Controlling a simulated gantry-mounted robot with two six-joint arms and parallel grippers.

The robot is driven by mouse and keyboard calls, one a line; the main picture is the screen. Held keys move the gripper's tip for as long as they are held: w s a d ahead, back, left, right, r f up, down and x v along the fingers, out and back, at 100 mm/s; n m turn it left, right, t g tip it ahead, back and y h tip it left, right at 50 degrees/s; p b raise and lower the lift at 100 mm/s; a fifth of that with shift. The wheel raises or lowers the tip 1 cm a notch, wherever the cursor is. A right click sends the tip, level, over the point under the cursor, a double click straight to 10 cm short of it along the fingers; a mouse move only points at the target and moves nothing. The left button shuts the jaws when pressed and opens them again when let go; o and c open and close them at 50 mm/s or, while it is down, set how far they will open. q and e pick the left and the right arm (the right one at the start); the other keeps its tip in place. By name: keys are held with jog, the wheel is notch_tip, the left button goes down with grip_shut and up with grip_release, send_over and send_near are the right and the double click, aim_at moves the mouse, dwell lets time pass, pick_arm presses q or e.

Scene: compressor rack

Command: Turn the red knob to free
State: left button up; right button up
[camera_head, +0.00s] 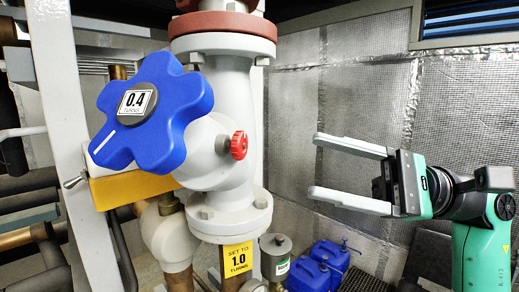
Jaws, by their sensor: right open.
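The small red knob (239,145) sticks out from the right side of the white valve body, at the middle of the view. A large blue star-shaped handwheel (155,113) sits to its left, with a round label reading "0.4 TURNS" (137,102). A yellow tag (237,264) below the valve reads "SET TO 1.0 TURNS". My right gripper (314,166) is open and empty, its two fingers pointing left toward the red knob. It is clearly apart from the knob. My left gripper is not in view.
The white valve and pipe (231,90) stand upright at the centre. A light grey post (75,130) rises at the left. Blue canisters (322,265) and a grey cylinder (275,256) stand low at the back. The space between the knob and my right gripper looks clear.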

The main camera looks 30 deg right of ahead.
aim_at(245, 146)
jog(key=p+x, duration=0.1)
jog(key=x, duration=0.9)
jog(key=shift+c, duration=0.4)
